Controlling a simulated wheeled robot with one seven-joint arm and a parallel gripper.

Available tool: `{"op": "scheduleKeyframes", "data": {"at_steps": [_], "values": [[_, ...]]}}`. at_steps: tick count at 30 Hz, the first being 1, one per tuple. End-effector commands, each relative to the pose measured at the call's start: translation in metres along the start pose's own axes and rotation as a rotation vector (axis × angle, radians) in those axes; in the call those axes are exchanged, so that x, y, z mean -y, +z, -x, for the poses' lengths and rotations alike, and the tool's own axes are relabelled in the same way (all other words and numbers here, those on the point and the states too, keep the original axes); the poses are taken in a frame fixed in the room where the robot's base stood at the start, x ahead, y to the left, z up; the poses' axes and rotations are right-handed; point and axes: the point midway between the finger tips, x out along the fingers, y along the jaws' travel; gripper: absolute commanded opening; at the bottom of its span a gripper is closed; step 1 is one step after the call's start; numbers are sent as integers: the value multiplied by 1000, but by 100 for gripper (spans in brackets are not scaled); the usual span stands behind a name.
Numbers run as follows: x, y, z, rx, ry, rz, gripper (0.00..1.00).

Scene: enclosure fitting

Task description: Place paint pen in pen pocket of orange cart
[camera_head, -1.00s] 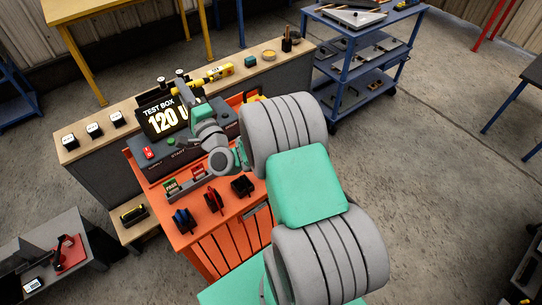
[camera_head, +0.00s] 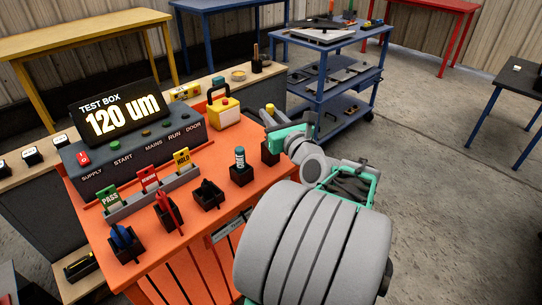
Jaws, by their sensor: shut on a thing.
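My gripper (camera_head: 270,118) is at the right back corner of the orange cart (camera_head: 182,248). It is shut on a slim thing with a yellow end (camera_head: 269,107), which looks like the paint pen. The pen's lower part is hidden by the fingers. A small black pocket (camera_head: 270,154) stands on the cart top just below my gripper. I cannot tell whether the pen's lower end is inside it, and which holder is the pen pocket is not marked.
A labelled cylinder (camera_head: 240,157) stands in a black holder left of my gripper. Black holders with a blue tool (camera_head: 122,236), a red tool (camera_head: 167,210) and a dark piece (camera_head: 208,194) line the front. The test box (camera_head: 130,138) and yellow case (camera_head: 224,110) stand behind. A blue shelf cart (camera_head: 325,70) is close behind.

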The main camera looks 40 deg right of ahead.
Motion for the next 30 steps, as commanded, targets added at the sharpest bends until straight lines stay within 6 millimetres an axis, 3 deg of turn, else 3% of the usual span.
{"op": "scheduleKeyframes", "data": {"at_steps": [1,10,21,22,30], "values": [[0,-15,0,-1,0,-3,0],[0,-61,0,0,0,-1,0],[0,-66,-1,2,0,2,0],[0,-66,-1,2,0,2,20],[0,-65,-1,2,1,3,39]]}}
